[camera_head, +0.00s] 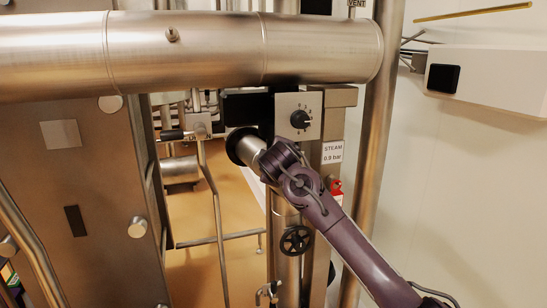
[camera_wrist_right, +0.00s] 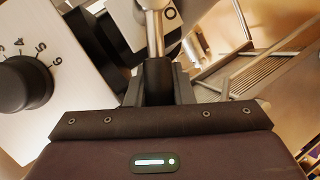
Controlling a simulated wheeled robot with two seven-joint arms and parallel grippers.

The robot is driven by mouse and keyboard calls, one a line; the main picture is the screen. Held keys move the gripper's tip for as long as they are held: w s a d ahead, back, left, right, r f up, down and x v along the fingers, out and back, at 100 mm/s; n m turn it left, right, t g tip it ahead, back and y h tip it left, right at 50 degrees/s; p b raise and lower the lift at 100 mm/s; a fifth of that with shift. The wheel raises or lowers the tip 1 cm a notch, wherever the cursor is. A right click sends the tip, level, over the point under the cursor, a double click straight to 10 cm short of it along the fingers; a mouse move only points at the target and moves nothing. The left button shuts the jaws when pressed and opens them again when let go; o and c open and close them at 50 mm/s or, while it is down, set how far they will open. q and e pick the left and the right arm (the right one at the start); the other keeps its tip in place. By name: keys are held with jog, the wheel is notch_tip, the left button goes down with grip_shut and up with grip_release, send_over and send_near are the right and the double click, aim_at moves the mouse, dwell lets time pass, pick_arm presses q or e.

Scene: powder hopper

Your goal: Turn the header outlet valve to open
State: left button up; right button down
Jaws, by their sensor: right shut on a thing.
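My right gripper (camera_wrist_right: 158,88) is shut around the black grip of a lever (camera_wrist_right: 157,72) in the right wrist view. The lever's bright metal stem (camera_wrist_right: 153,28) runs up from the grip, beside a light plate with an "O" mark (camera_wrist_right: 170,14). In the head view my right arm reaches in from the lower right, and its gripper (camera_head: 240,146) is just below a black box. The held lever and fingertips are hidden there. I cannot tell from these views how far the lever is turned. My left gripper is not in view.
A numbered black knob (camera_head: 301,119) on a metal plate sits close beside my right gripper; the knob also shows in the wrist view (camera_wrist_right: 24,84). A large horizontal pipe (camera_head: 190,48) crosses above. A black handwheel (camera_head: 295,240) is below. Another black-handled valve (camera_head: 172,135) stands left.

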jog(key=shift+d+r, duration=0.1)
jog(key=c, duration=1.3)
grip_release()
jog(key=shift+o, duration=0.2)
